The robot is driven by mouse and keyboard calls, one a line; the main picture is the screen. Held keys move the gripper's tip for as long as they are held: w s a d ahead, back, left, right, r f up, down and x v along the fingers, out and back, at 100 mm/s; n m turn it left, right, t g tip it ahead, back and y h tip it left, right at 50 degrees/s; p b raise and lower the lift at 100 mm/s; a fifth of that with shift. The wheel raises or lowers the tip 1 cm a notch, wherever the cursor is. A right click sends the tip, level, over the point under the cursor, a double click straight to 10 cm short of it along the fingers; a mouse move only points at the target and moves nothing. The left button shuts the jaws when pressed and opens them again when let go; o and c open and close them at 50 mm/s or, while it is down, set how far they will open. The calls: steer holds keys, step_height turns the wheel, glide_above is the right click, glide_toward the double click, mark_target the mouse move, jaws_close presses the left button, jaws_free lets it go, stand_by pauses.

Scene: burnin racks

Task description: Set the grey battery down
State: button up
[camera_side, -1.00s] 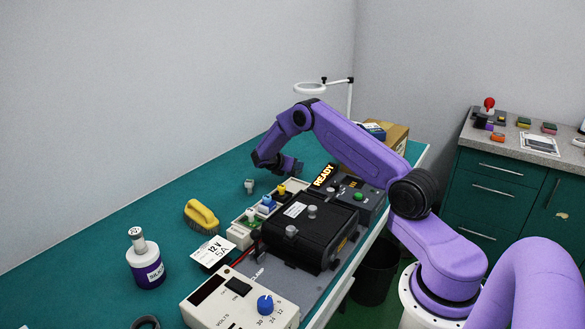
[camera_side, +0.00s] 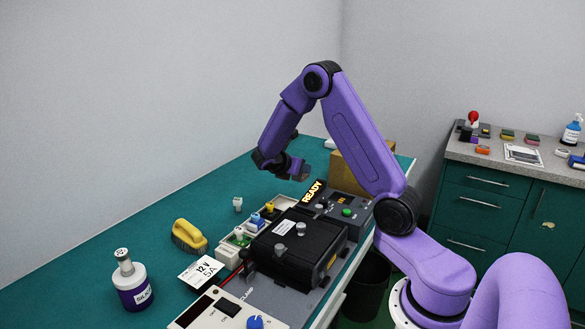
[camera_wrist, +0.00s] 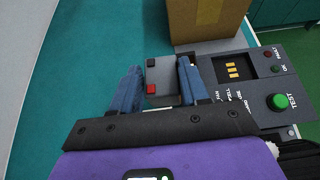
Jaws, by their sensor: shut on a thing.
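The grey battery (camera_wrist: 160,72) is a small block with a red and a dark terminal, seen in the wrist view between my two blue fingers. My gripper (camera_wrist: 160,85) is shut on it. In the side view my gripper (camera_side: 297,170) hangs over the far part of the green bench, just behind the lit READY sign (camera_side: 313,191). The battery is hard to make out there. The dark tester (camera_wrist: 250,80) with gold contacts and a green TEST button lies to the right of the battery in the wrist view.
A cardboard box (camera_wrist: 205,18) stands beyond the battery. Green bench surface (camera_wrist: 85,70) left of the gripper is clear.

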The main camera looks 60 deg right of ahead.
steer(key=shift+s+a+r, duration=0.25)
steer(key=shift+s+a, duration=0.1)
steer(key=w+a+n+t+y, duration=0.1)
steer(key=w+a+n+t, duration=0.25)
steer(key=a, duration=0.65)
steer(key=w+a+n+t+y, duration=0.1)
steer(key=w+a+n+t, duration=0.25)
steer(key=a, duration=0.55)
steer(key=s+a+n+t+y, duration=0.2)
steer(key=a+n+t+y, duration=0.35)
steer(key=a, duration=1.25)
steer(key=shift+n+g+y, duration=0.25)
steer(key=shift+n+g, duration=0.2)
steer(key=shift+n, duration=0.3)
steer(key=w+f, duration=0.2)
steer(key=w, duration=0.2)
steer(key=w+a+f, duration=0.1)
steer(key=w+f, duration=0.2)
steer(key=w, duration=0.1)
steer(key=w+a+f, duration=0.1)
steer(key=w+f, duration=0.2)
steer(key=w, duration=0.1)
steer(key=shift+w+a+f, duration=0.1)
steer(key=shift+w+a, duration=0.1)
steer(key=shift+a, duration=0.05)
steer(key=shift+w+a+f, duration=0.1)
steer(key=shift+w+f, duration=0.45)
steer(key=shift+f, duration=0.1)
steer(key=shift+w+f, duration=0.1)
steer(key=shift+f, duration=1.5)
